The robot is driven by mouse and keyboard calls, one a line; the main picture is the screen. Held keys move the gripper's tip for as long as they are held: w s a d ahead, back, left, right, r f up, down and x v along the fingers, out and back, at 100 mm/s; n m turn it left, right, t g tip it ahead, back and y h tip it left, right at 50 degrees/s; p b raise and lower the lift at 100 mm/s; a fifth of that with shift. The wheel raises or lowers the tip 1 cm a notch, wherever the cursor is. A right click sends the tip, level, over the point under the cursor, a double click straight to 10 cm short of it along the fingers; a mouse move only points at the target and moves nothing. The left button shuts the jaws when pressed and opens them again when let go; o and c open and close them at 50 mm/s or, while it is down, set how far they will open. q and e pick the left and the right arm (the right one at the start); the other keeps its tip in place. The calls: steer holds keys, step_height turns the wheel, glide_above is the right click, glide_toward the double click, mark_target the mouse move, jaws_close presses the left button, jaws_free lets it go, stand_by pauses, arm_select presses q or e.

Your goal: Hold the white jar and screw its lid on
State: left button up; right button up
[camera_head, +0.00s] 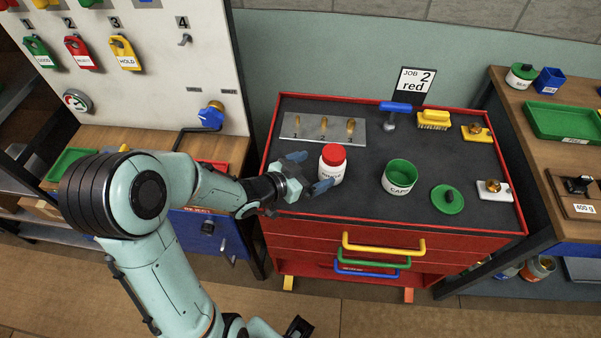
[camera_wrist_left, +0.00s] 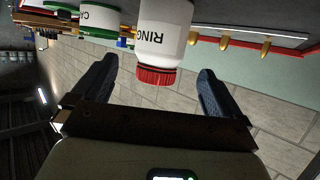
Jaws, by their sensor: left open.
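The white jar (camera_head: 330,176) stands upright on the dark top of the red cabinet, its label partly readable as "RING". A red lid (camera_head: 333,154) sits on its mouth; I cannot tell how tightly. My left gripper (camera_head: 309,172) is open at the jar's left side, its blue fingers reaching toward it. In the left wrist view the jar (camera_wrist_left: 163,32) and its red lid (camera_wrist_left: 156,76) appear upside down, between the lines of the two open fingers (camera_wrist_left: 157,70). I see no finger gripping the jar. A dark fingertip-like part at the bottom edge may be my right gripper (camera_head: 297,328); its jaws are unclear.
Right of the jar stand an open green-rimmed white pot marked "CAPS" (camera_head: 398,184) and a green lid (camera_head: 447,199). Behind are a metal plate with brass pegs (camera_head: 323,128), a blue-handled tool (camera_head: 394,108) and a yellow brush (camera_head: 433,119). The cabinet's red rim (camera_head: 478,229) edges the top.

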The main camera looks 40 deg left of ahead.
arm_select(q)
steer(key=shift+v, duration=2.2)
